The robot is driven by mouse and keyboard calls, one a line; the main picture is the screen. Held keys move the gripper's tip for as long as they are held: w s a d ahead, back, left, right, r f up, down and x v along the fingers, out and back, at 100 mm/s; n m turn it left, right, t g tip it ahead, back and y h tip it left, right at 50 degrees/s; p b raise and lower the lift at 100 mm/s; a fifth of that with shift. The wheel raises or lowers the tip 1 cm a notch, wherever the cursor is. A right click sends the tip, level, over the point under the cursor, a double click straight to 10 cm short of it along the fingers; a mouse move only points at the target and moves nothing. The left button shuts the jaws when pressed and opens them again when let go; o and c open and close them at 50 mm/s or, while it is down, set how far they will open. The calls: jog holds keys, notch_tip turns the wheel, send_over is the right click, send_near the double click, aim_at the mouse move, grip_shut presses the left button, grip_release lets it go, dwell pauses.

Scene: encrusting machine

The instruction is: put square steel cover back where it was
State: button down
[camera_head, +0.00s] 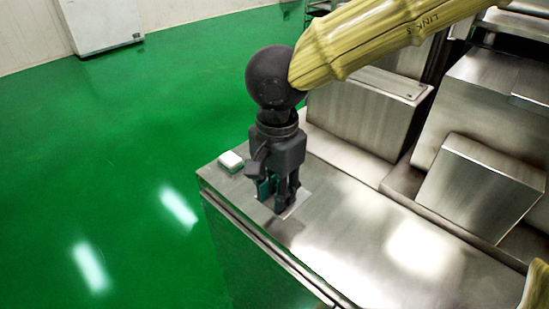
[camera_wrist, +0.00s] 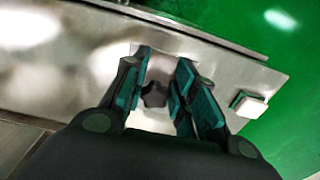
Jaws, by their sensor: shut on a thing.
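The square steel cover (camera_head: 299,201) shows as a pale, flat plate under my gripper, near the left end of the steel machine top. Its dark knob (camera_wrist: 154,94) stands between my fingers in the wrist view. My gripper (camera_head: 284,206) points straight down and is shut on this knob. The fingers hide much of the cover in both views. The cover lies at or very close to the machine top; I cannot tell whether it touches it. The opening it belongs to cannot be made out.
The steel machine top (camera_head: 350,235) is clear to the right of my gripper. A small white-topped block (camera_head: 231,161) sits at its left corner and also shows in the wrist view (camera_wrist: 251,107). Steel housings (camera_head: 368,110) stand behind. Green floor (camera_head: 110,170) lies beyond the left edge.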

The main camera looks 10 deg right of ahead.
jog(key=w+p, duration=0.1)
jog(key=w, duration=0.3)
jog(key=w+d+f+p, duration=0.1)
jog(key=w, duration=0.3)
jog(key=w+d+p, duration=0.1)
jog(key=w, duration=0.4)
jog(key=shift+f, duration=0.3)
jog(key=shift+w, duration=0.25)
jog(key=shift+s+d+f+p, duration=0.1)
jog(key=shift+s+f+p, duration=0.05)
jog(key=shift+f+p, duration=0.55)
jog(key=shift+f, duration=1.05)
jog(key=shift+f, duration=0.15)
jog(key=c, duration=1.1)
grip_release()
jog(key=shift+c, duration=0.2)
notch_tip(320, 180, up, 12)
jog(key=b, duration=0.2)
